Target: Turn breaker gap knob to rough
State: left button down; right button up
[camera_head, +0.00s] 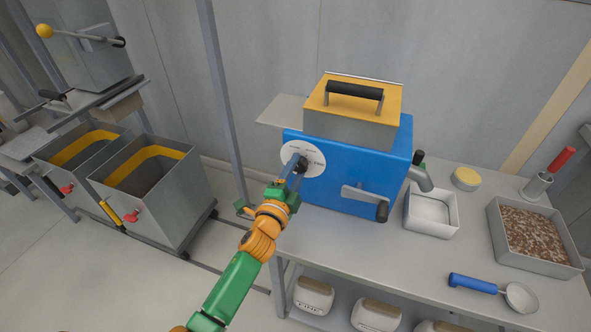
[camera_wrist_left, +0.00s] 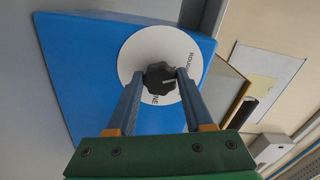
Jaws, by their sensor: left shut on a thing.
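The breaker (camera_head: 345,160) is a blue box with a yellow-topped hopper on a bench. On its left side is a round white dial (camera_head: 314,167) with a black gap knob at its centre. In the left wrist view the knob (camera_wrist_left: 159,77) sits between my finger tips, and its white pointer line faces right. "ROUGH" reads at the dial's upper right and part of "FINE" at its lower middle. My left gripper (camera_head: 298,165) is shut on the knob; it also shows in the left wrist view (camera_wrist_left: 158,82). My right gripper is not in view.
A crank handle (camera_head: 366,198) is on the breaker's front. A white tray (camera_head: 431,226) stands under its spout. A tray of brown grain (camera_head: 532,235), a blue-handled scoop (camera_head: 474,284) and a yellow-lidded tin (camera_head: 465,178) are to the right. Grey bins (camera_head: 158,205) stand left.

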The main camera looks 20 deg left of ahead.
pick_arm(q)
jog(key=shift+r+n, duration=0.1)
jog(key=shift+n, duration=0.6)
jog(key=shift+c, duration=1.5)
grip_release()
jog(key=shift+w+d, duration=0.1)
jog(key=s, duration=0.7)
